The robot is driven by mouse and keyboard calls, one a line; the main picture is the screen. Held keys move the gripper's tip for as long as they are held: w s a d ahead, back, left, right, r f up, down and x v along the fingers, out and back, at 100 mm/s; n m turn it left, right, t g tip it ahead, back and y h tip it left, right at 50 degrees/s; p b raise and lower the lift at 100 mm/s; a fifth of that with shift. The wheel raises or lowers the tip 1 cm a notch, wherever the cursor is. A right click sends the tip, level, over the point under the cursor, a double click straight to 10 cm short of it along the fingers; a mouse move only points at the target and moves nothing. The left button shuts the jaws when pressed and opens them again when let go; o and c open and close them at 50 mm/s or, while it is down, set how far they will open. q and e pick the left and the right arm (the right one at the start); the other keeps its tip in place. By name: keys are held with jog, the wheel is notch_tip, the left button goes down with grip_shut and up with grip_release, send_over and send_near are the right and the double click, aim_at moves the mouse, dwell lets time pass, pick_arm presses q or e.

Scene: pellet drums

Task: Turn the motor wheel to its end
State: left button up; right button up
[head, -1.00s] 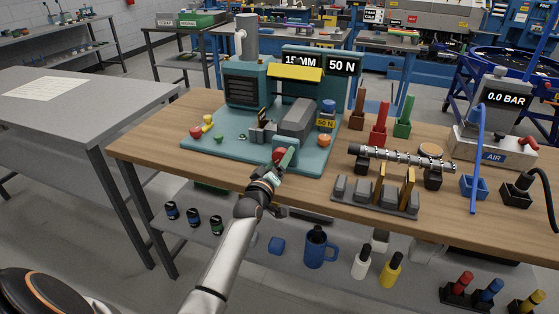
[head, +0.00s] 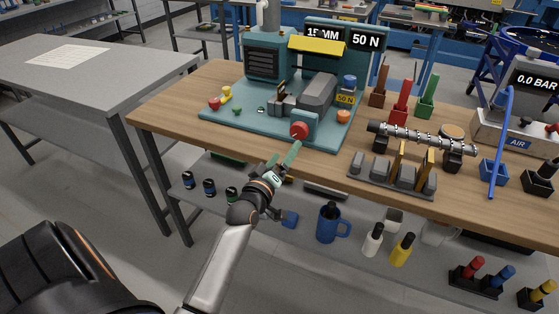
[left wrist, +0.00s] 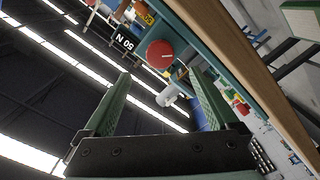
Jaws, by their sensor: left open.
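The red round motor wheel (head: 300,130) sits on the front of the teal machine (head: 230,118), near the wooden table's front edge. It also shows as a red disc in the left wrist view (left wrist: 160,54), beyond the fingertips. My left gripper (head: 287,156) has green fingers and is open and empty, just in front of and below the wheel, apart from it. In the left wrist view its two fingers (left wrist: 158,76) stand wide apart with nothing between them. Any mark showing the wheel's turn is too small to read. My right gripper is not in view.
Several coloured holders, a ribbed shaft (head: 420,138) and a rack of grey blocks (head: 392,180) stand right of the machine. A lower shelf holds a blue mug (head: 328,224) and bottles. A grey table (head: 90,85) stands at the left.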

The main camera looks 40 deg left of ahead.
pick_arm(q)
jog(key=shift+v, duration=1.35)
